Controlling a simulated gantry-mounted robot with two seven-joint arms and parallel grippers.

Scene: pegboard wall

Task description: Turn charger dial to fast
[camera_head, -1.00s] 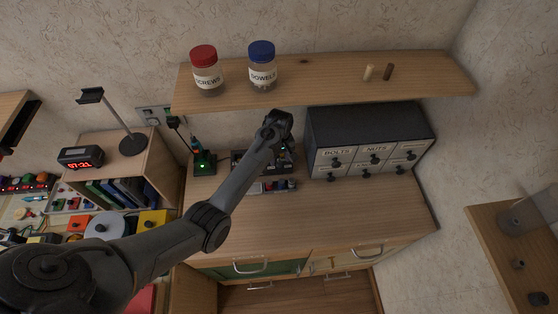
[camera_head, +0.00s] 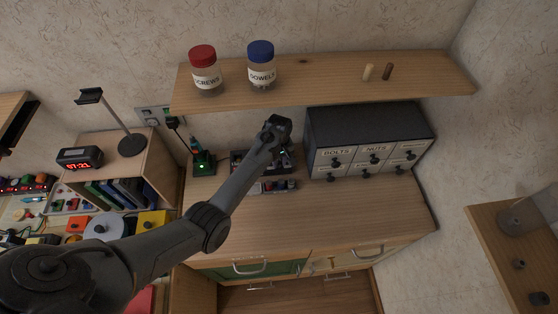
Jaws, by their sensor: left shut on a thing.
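The charger (camera_head: 239,158) is a dark unit on the wooden counter, left of the drawer cabinet, with batteries or small parts along its front. My left arm reaches in from the lower left and covers much of it. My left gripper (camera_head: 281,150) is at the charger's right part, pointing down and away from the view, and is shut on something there. Its fingertips and the dial are hidden behind the wrist, so I cannot read the dial's setting. My right gripper is not in view.
A grey cabinet with BOLTS and NUTS drawers (camera_head: 365,135) stands right beside the gripper. A shelf (camera_head: 330,82) with jars labelled SCREWS (camera_head: 206,75) and DOWELS (camera_head: 261,68) hangs above. A green device (camera_head: 204,163) stands to the left. The counter front (camera_head: 330,215) is clear.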

